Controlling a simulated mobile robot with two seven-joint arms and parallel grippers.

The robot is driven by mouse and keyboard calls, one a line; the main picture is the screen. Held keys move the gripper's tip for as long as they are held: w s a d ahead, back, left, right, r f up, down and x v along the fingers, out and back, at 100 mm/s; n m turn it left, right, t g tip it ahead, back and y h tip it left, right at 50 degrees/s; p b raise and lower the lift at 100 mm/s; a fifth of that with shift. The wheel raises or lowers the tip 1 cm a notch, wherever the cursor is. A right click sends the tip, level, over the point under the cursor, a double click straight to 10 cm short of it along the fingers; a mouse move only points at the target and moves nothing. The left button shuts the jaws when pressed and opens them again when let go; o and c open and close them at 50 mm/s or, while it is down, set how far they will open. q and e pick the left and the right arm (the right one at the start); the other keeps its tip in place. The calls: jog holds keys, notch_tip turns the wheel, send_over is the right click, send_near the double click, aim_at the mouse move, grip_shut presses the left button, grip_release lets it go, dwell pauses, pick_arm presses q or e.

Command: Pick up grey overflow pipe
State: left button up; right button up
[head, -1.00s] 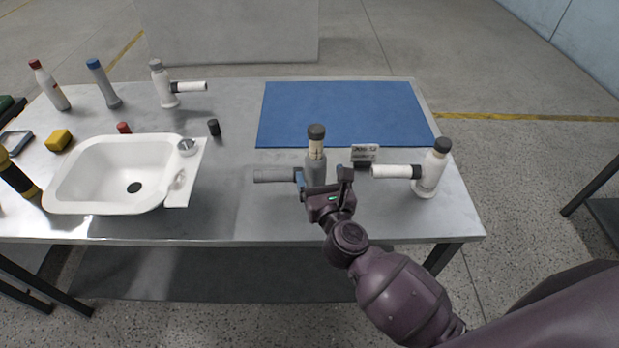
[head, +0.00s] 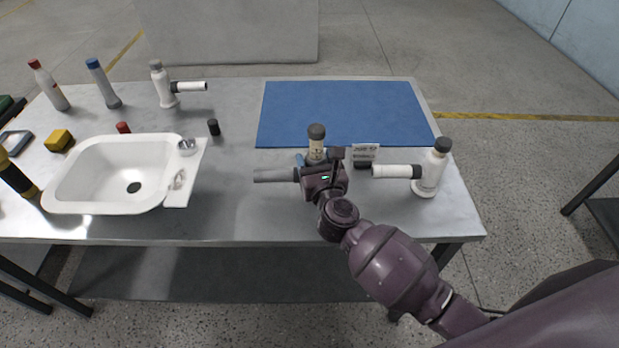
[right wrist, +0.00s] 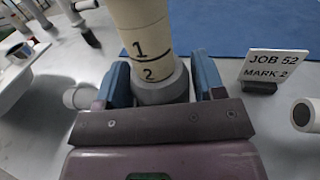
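The grey overflow pipe (head: 275,174) stands upright near the front of the table. It has a dark cap, a cream band and a grey side branch pointing left. My right gripper (head: 322,163) is at the pipe, hiding much of its lower body in the head view. In the right wrist view, the cream band (right wrist: 146,38) bears the marks 1 and 2 above a grey collar. The blue fingers of my right gripper (right wrist: 160,85) stand wide apart on either side of the collar, close to it. No firm grip shows. My left gripper is not in view.
A sign reading JOB 52 MARK 2 (head: 364,152) stands just right of the pipe. A white pipe (head: 432,172) with a dark-collared branch is farther right. A blue mat (head: 345,110) lies behind. A white basin (head: 70,178) is at left; the table between is clear.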

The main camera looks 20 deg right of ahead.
jog(key=c, duration=0.9)
jog(key=shift+r, duration=0.15)
